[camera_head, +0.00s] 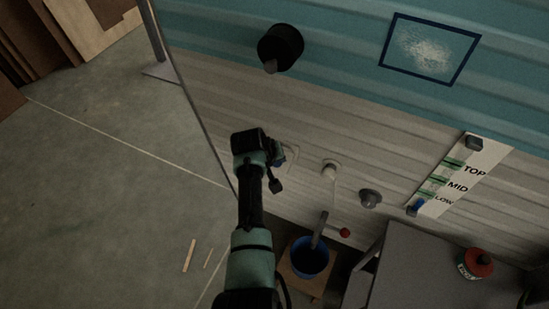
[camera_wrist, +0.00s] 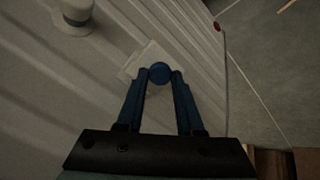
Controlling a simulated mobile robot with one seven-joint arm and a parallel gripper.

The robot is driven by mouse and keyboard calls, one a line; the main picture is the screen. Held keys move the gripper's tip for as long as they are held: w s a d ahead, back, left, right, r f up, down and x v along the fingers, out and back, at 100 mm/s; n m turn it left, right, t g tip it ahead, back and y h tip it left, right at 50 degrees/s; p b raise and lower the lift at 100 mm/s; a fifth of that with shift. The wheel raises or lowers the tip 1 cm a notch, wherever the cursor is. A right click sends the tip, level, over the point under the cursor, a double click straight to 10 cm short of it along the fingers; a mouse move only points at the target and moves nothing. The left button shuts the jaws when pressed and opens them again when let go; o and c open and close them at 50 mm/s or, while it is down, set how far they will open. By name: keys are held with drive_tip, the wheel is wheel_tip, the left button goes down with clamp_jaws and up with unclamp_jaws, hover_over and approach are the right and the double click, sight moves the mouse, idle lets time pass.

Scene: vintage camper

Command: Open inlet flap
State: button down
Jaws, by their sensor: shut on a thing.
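The inlet flap (camera_wrist: 132,68) is a small pale square plate on the ribbed cream wall of the camper. It also shows in the head view (camera_head: 292,154), partly hidden behind my gripper. A round blue knob (camera_wrist: 160,72) sits at the flap. My gripper (camera_wrist: 160,78) has its two blue fingertips closed on either side of this knob. In the head view, my gripper (camera_head: 278,158) is against the wall at the flap. The flap looks flat near the wall, but its exact angle is hard to tell.
A blue bucket (camera_head: 310,258) stands below. A grey box (camera_head: 420,270) stands lower right. The floor at left is mostly clear.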

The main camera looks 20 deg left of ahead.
drive_tip(key=shift+w+r+g+b, duration=0.25)
drive_tip(key=shift+r+g+b, duration=0.2)
drive_tip(key=shift+g+b, duration=0.35)
drive_tip(key=shift+w+r+g+b, duration=0.2)
drive_tip(key=shift+r+g+b, duration=0.3)
drive_tip(key=shift+g, duration=0.4)
drive_tip(key=c, duration=0.5)
unclamp_jaws()
drive_tip(key=p+v, duration=0.1)
drive_tip(key=v, duration=1.2)
drive_tip(key=shift+w+d, duration=0.1)
drive_tip(key=shift+c, duration=0.3)
